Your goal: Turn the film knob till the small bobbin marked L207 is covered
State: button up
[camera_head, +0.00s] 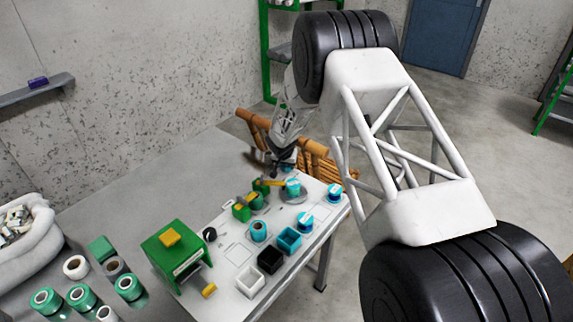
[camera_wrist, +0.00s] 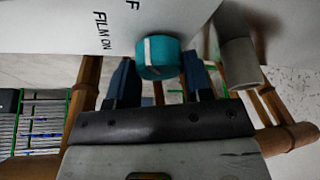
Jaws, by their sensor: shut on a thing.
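The film knob (camera_wrist: 157,56) is a teal cylinder with a white line across it, on a white panel (camera_wrist: 60,32) lettered "FILM ON". My gripper (camera_wrist: 158,70) has one dark finger on each side of the knob and is shut on it. In the head view my gripper (camera_head: 285,166) is at the table's far end, too small for its fingers to show clearly. Teal bobbins with white marks stand on the table: one on a grey disc (camera_head: 293,187), one at the right edge (camera_head: 334,193), one nearer (camera_head: 306,221). I cannot read L207 on any, nor see film covering one.
A green box (camera_head: 175,248), a teal bin (camera_head: 289,241), a black bin (camera_head: 270,260) and a white bin (camera_head: 250,280) stand on the white table (camera_head: 222,270). A wooden chair (camera_head: 318,150) is behind the table. A grey cylinder (camera_wrist: 237,50) is right of the knob.

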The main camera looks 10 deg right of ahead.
jog(key=m+h, duration=0.1)
jog(key=m, duration=0.1)
jog(key=m+g, duration=0.1)
jog(key=m, duration=0.1)
jog(key=shift+m+h, duration=0.4)
jog(key=shift+m+g+h, duration=0.3)
jog(key=shift+m+g, duration=0.3)
jog(key=shift+m, duration=1.3)
jog(key=o, duration=0.9)
jog(key=shift+a+r, duration=0.15)
jog(key=shift+v, duration=3.8)
